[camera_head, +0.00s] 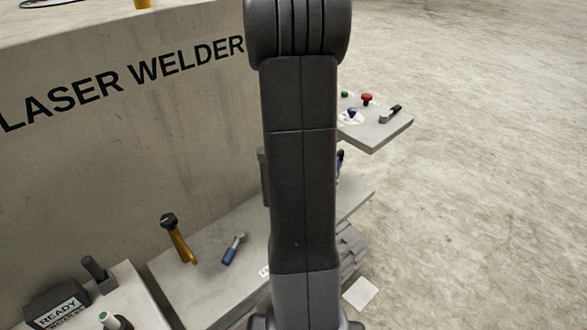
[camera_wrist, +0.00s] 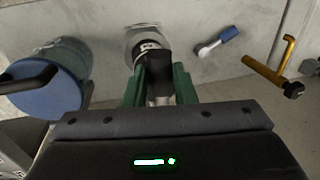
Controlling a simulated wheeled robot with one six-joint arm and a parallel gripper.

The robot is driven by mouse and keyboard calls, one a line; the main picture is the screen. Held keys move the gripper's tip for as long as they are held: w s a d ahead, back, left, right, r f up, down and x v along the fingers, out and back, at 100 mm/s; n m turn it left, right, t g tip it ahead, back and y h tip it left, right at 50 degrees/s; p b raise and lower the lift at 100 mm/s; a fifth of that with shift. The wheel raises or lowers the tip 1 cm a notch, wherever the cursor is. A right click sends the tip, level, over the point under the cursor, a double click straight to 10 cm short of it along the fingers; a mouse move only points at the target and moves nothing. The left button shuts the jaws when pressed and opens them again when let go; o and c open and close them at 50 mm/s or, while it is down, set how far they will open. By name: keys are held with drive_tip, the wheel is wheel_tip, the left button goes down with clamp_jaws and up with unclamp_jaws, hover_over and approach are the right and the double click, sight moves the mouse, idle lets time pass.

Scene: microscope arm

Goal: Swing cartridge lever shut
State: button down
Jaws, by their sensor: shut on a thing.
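My gripper (camera_wrist: 158,84) shows in the wrist view with its two green fingers on either side of a black handle. It is shut on this handle, which I take to be the cartridge lever (camera_wrist: 157,68). The lever's light metal collar meets a pale round mount (camera_wrist: 140,32) on the grey surface. The lower part of the handle is hidden by the fingers and the gripper body. I cannot tell the lever's angle to its end stop. In the head view my arm covers the gripper and the lever.
A blue round-topped part (camera_wrist: 45,92) with a black handle is close on the left. In the head view, a side panel (camera_head: 375,132) with small knobs juts out right of my arm.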

drive_tip(key=c, duration=1.2)
unclamp_jaws()
drive_tip(key=shift+w, duration=0.1)
drive_tip(key=r, duration=0.4)
drive_tip(key=w+d+r, duration=0.1)
drive_tip(key=r, duration=0.4)
drive_tip(key=w+d+r, duration=0.1)
drive_tip(key=r, duration=0.3)
drive_tip(key=shift+r, duration=0.3)
drive_tip(key=shift+a, duration=0.1)
drive_tip(key=f, duration=0.4)
drive_tip(key=s+a+f, duration=0.1)
drive_tip(key=f, duration=0.4)
drive_tip(key=s+f, duration=0.1)
drive_tip(key=f, duration=0.3)
drive_tip(key=shift+a+f, duration=0.3)
drive_tip(key=shift+a, duration=0.05)
drive_tip(key=shift+s, duration=0.1)
drive_tip(key=shift+r, duration=0.1)
